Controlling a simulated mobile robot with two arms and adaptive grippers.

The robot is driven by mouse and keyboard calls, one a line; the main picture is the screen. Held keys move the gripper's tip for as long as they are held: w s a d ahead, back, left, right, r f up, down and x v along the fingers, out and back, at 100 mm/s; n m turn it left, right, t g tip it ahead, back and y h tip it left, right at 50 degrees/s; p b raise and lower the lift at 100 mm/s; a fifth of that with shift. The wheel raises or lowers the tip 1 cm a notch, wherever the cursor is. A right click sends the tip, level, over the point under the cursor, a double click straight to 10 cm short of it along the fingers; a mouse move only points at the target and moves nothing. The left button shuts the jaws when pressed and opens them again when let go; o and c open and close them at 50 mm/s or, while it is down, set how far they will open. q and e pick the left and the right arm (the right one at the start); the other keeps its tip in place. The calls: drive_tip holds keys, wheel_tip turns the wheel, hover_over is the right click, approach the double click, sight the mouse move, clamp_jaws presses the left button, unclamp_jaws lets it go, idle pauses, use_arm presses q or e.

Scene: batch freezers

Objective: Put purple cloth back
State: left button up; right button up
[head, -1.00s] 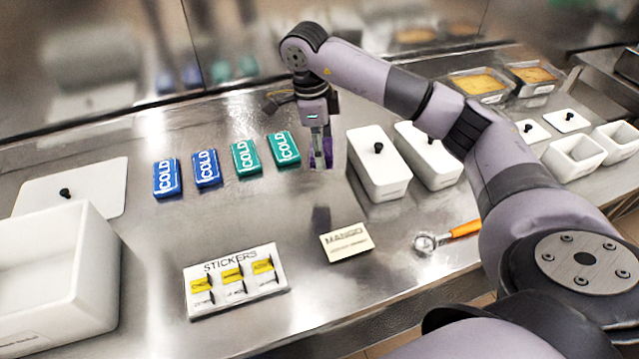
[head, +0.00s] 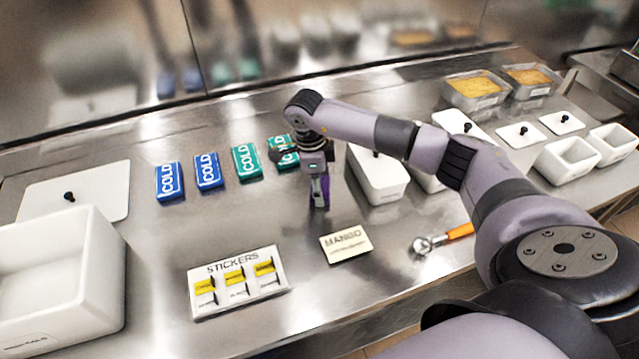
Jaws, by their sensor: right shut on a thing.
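My right gripper (head: 319,200) is in the middle of the head view, pointing down over the steel counter. It is shut on a purple cloth (head: 324,190), of which only a small part shows between and behind the fingers. The cloth is just above or at the counter surface; I cannot tell if it touches. The gripper stands between the green cold packs and a white lidded container (head: 378,182), behind the mango card (head: 345,244). My left gripper does not show.
Blue cold packs (head: 169,181) and green cold packs (head: 246,161) lie left of the gripper. A sticker holder (head: 237,284) and an open white bin (head: 70,275) are at front left. An orange-handled scoop (head: 440,239) lies at front right. Bare counter lies left of the mango card.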

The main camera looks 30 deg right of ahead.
drive_tip(key=shift+f, duration=0.15)
drive_tip(key=o, duration=1)
drive_tip(key=shift+r, duration=0.35)
drive_tip(key=shift+w+r, duration=0.1)
drive_tip(key=shift+r, duration=0.25)
wheel_tip(320, 180, up, 11)
drive_tip(key=a+b, duration=0.1)
drive_tip(key=b, duration=0.1)
drive_tip(key=shift+w, duration=0.3)
drive_tip(key=shift+a, duration=0.1)
